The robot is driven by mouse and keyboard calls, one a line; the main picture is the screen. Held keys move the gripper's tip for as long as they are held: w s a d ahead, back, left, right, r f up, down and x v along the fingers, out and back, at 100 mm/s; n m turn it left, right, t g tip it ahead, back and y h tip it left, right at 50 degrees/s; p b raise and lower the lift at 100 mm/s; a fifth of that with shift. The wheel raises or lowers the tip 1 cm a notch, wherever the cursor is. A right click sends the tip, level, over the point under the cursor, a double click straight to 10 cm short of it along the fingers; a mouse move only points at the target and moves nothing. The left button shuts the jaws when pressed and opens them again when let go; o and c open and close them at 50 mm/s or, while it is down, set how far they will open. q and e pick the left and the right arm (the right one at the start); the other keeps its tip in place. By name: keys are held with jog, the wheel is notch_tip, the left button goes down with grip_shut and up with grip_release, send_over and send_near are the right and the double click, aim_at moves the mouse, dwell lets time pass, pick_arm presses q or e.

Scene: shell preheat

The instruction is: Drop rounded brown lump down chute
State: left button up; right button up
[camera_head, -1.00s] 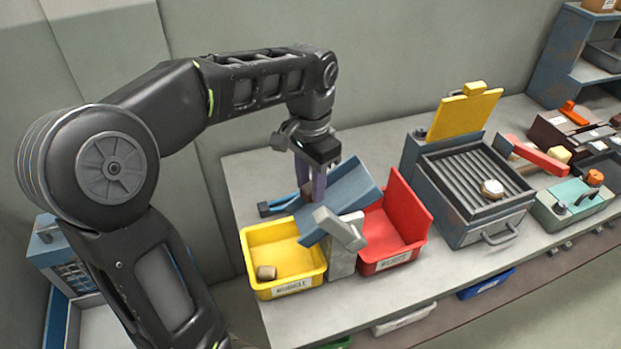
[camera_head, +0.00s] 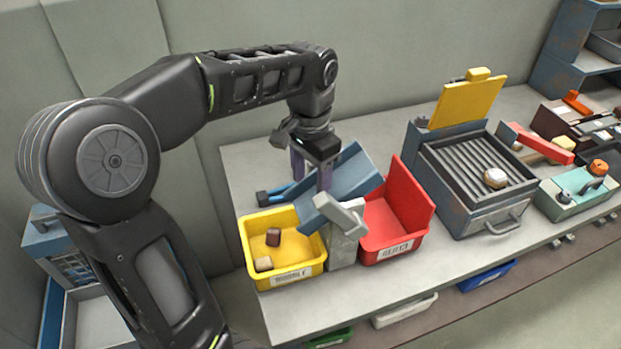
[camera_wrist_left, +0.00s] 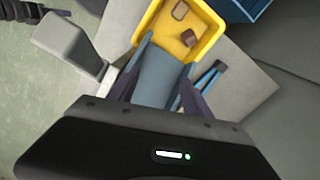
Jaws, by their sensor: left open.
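A dark brown lump (camera_head: 273,237) lies in the yellow bin (camera_head: 262,217), behind a lighter tan lump (camera_head: 264,264). Both also show in the left wrist view, the brown lump (camera_wrist_left: 189,38) nearer the chute and the tan lump (camera_wrist_left: 180,11) farther off. The blue-grey chute (camera_head: 349,174) slopes toward the yellow bin; its lower end meets the bin in the left wrist view (camera_wrist_left: 160,75). My left gripper (camera_head: 311,183) is open and empty over the upper part of the chute, with its fingers on either side of it. My right gripper is not in view.
A light grey lever (camera_head: 340,213) stands on a post in front of the chute. A red bin (camera_head: 393,222) is right of it. A grill with a raised yellow lid (camera_head: 466,101) holds a pale round piece (camera_head: 495,178). A blue-handled tool (camera_head: 272,196) lies behind the yellow bin.

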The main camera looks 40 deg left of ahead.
pick_arm(q)
jog(key=shift+r, duration=0.35)
notch_tip(320, 180, up, 7)
jog(key=p, duration=0.3)
dwell(1.6)
